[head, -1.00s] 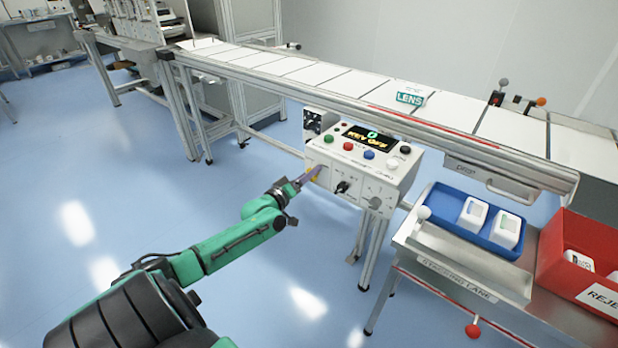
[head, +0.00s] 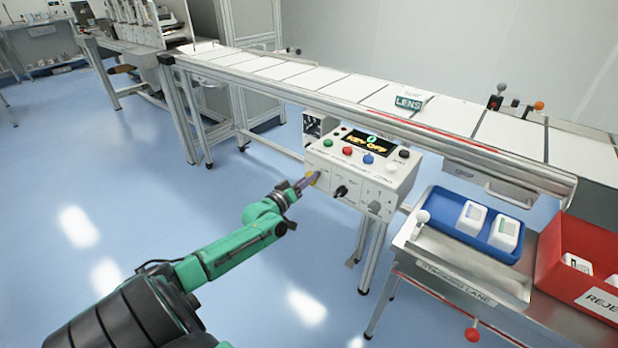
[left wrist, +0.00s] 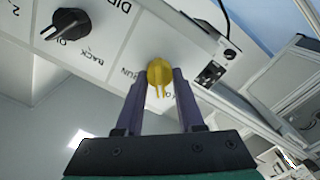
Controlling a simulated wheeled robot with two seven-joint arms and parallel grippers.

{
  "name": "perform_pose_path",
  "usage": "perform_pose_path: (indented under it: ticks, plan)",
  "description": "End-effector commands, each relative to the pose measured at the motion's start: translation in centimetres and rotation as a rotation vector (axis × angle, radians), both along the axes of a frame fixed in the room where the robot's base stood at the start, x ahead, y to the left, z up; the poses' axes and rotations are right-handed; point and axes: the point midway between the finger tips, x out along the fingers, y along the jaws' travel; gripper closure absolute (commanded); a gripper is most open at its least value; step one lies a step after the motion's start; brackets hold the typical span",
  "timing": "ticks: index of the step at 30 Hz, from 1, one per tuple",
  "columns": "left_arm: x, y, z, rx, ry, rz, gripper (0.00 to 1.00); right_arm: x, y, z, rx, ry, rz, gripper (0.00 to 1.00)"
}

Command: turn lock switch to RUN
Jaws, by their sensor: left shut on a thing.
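The yellow lock switch (left wrist: 160,75) sits on the white control box (head: 345,160), at its left end in the head view. Lettering that looks like RUN shows beside it in the left wrist view. My left gripper (head: 307,180) reaches the switch from the left. In the left wrist view its two purple fingers (left wrist: 163,90) stand on either side of the yellow knob and are shut on it. The display (head: 362,142) on the box reads KEY OFF. My right gripper is in neither view.
A black knob (head: 341,191) is right of the switch; it shows in the left wrist view too (left wrist: 70,24). Several coloured buttons line the box top. A conveyor (head: 330,82) runs behind. A blue tray (head: 445,232) and red bin (head: 553,262) stand right. Floor left is clear.

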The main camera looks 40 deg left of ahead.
Motion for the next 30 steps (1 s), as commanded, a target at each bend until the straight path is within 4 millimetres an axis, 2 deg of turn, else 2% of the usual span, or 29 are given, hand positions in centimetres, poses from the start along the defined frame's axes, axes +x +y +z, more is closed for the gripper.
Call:
perform_pose_path:
  ticks: [15,30]
  plan:
    - [0.0,-0.3,0.2,0.452,0.011,0.000,1.00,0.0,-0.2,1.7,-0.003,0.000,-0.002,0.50]
    - [0.0,-0.6,0.0,0.928,0.022,0.000,1.00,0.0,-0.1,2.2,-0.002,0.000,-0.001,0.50]
